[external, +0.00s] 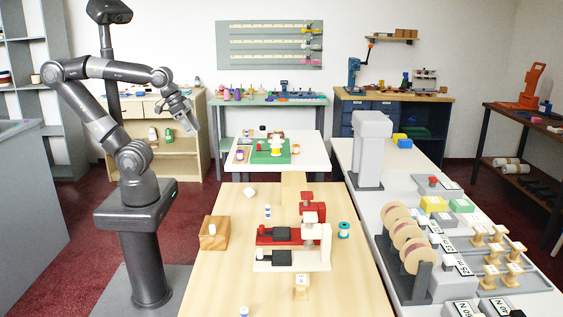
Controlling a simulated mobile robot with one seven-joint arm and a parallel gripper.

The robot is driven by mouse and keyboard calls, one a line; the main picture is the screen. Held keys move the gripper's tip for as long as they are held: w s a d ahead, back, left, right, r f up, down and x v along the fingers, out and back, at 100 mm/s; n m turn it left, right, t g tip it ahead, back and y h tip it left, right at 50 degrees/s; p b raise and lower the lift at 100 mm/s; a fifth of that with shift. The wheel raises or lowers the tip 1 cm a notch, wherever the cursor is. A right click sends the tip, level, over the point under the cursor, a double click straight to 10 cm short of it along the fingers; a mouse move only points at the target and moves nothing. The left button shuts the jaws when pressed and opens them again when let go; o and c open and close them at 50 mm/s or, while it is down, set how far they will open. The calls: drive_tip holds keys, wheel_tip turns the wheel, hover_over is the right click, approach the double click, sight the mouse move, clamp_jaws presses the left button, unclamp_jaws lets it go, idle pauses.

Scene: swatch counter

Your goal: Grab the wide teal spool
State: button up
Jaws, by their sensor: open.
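A wide teal spool (344,230) stands on the wooden table, just right of the red and cream small machines. Its teal winding sits between paler ends. My gripper (191,130) is open and empty, held high in the air at the left, beyond the table's left edge. It is far from the teal spool and touches nothing that I can see.
A red machine (281,235) and a cream machine (291,258) stand close to the spool's left. A wooden box (214,233) and small blue-and-white spools (267,211) are further left. The table's front left is mostly clear. A grey rack of discs (405,262) stands on the right counter.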

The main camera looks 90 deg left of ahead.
drive_tip(key=w+d+r+g, duration=0.15)
drive_tip(key=w+r, duration=0.25)
drive_tip(key=w, duration=0.8)
drive_tip(key=w+d+r+g, duration=0.15)
drive_tip(key=w+r, duration=0.35)
drive_tip(key=w, duration=0.8)
drive_tip(key=g, duration=0.3)
hover_over(344, 224)
wheel_tip(344, 224, down, 26)
drive_tip(key=f, duration=0.1)
wheel_tip(344, 224, down, 6)
drive_tip(key=shift+s+d+r, duration=0.15)
drive_tip(key=shift+r, duration=0.1)
drive_tip(key=shift+w+f, duration=0.2)
drive_tip(key=shift+f, duration=2.45)
